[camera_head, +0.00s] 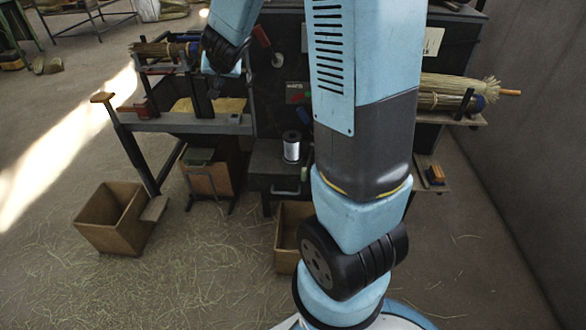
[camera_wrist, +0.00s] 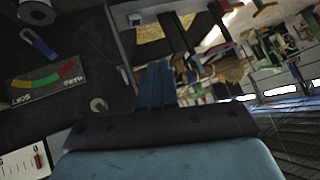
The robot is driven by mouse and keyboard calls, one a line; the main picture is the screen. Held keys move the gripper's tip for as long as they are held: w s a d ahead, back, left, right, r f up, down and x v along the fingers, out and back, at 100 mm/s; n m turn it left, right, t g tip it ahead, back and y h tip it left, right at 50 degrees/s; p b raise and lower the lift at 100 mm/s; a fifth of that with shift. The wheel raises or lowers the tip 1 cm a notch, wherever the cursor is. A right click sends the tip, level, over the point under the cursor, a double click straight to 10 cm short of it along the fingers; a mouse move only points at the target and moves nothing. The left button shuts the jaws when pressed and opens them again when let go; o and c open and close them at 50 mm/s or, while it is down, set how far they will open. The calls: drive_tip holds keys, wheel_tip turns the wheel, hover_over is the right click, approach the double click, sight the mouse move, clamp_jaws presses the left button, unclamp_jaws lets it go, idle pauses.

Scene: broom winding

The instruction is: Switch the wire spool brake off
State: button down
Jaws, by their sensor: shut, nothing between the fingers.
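The wire spool (camera_head: 291,147), a silvery cylinder, stands upright on a dark box at the front of the black machine. In the wrist view a grey round spool-like part (camera_wrist: 37,12) shows at the top left. A small blue lever (camera_wrist: 40,43) is mounted just below it on the dark panel; I cannot tell for sure that it is the brake. My gripper (camera_wrist: 157,85) is shut and empty, apart from the lever and to its right. In the head view my arm hides part of the panel.
A green-yellow-red gauge marked hard and soft (camera_wrist: 42,82) is on the panel. A red handle (camera_head: 261,36) sticks out above. A broom (camera_head: 455,90) lies at the right, another bundle (camera_head: 160,49) at the left. A wooden crate (camera_head: 113,217) stands on the straw-strewn floor.

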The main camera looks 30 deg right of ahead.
drive_tip(key=w+d+f+m+g+h, duration=0.2)
drive_tip(key=w+d+f+h, duration=0.15)
drive_tip(key=f, duration=0.55)
drive_tip(key=s+d+f+m+g+h, duration=0.1)
drive_tip(key=s+d+f+g, duration=0.1)
drive_tip(key=f, duration=0.5)
drive_tip(key=s+d+f+m+g+h, duration=0.1)
drive_tip(key=s+d+f+g, duration=0.1)
drive_tip(key=f, duration=0.4)
drive_tip(key=s+d+f+m+g+h, duration=0.1)
drive_tip(key=s+d+f+g, duration=0.2)
drive_tip(key=s+f, duration=0.2)
wheel_tip(320, 180, down, 3)
drive_tip(key=shift+r+g, duration=0.2)
drive_tip(key=shift+g, duration=0.2)
drive_tip(key=shift+h, duration=0.25)
drive_tip(key=s+d+f, duration=0.3)
drive_tip(key=d+f, duration=0.5)
drive_tip(key=d, duration=0.1)
